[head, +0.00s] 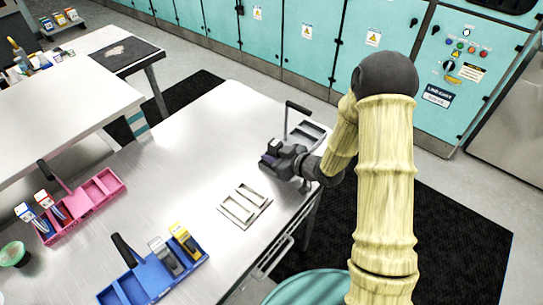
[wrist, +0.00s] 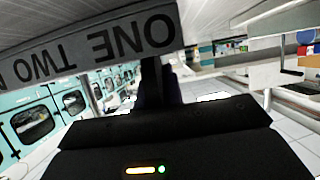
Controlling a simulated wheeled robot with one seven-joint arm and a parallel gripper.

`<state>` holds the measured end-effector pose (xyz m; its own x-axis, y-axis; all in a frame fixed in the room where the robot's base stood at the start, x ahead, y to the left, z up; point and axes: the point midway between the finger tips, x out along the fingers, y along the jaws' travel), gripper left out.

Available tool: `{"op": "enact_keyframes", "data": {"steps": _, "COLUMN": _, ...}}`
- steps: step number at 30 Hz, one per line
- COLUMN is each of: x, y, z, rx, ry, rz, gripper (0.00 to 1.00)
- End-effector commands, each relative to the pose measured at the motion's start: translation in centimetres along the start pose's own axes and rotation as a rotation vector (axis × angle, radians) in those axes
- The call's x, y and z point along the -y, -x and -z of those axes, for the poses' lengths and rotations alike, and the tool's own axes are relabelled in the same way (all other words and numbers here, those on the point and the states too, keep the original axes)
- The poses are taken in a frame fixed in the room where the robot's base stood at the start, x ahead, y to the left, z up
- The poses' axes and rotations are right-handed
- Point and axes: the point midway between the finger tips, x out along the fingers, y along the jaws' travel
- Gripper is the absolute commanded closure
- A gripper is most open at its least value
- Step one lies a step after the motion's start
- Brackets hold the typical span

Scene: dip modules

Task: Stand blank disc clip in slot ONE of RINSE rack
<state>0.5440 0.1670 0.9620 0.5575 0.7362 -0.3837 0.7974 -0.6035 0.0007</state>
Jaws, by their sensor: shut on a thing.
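In the head view my gripper (head: 272,158) is low over the far right part of the steel table, at the near left side of a grey rack (head: 312,129) with an upright dark handle. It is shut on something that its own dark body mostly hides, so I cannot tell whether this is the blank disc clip. In the wrist view a grey label strip (wrist: 85,45) reading ONE and TWO upside down is very close, above the dark gripper body. The word RINSE is not readable on any rack.
A pink rack (head: 102,184) holds white-labelled clips at left. A blue rack (head: 134,290) holds a grey clip (head: 166,254) and a yellow clip (head: 184,240). A flat two-slot frame (head: 262,205) lies mid-table. Bare table (head: 180,180) lies between them. Teal cabinets stand behind.

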Motion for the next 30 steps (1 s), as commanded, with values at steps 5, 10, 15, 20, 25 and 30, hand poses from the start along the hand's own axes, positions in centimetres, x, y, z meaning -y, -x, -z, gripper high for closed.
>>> {"op": "enact_keyframes", "data": {"steps": 5, "x": 0.0, "y": -0.1, "z": -0.3, "rx": 0.0, "ry": 0.0, "rz": 0.0, "gripper": 0.89}}
{"op": "enact_keyframes", "data": {"steps": 10, "x": 0.0, "y": -0.1, "z": -0.2, "rx": 0.0, "ry": 0.0, "rz": 0.0, "gripper": 0.7}}
{"op": "enact_keyframes", "data": {"steps": 15, "x": 0.0, "y": -0.1, "z": -0.2, "rx": 0.0, "ry": 0.0, "rz": 0.0, "gripper": 0.7}}
{"op": "enact_keyframes", "data": {"steps": 20, "x": 0.0, "y": 0.1, "z": 0.2, "rx": 0.0, "ry": 0.0, "rz": 0.0, "gripper": 0.7}}
{"op": "enact_keyframes", "data": {"steps": 25, "x": -0.1, "y": 2.2, "z": -0.1, "rx": 0.0, "ry": -0.001, "rz": -0.003, "gripper": 0.7}}
{"op": "enact_keyframes", "data": {"steps": 30, "x": -0.1, "y": 5.5, "z": -0.1, "rx": 0.0, "ry": -0.001, "rz": -0.005, "gripper": 0.7}}
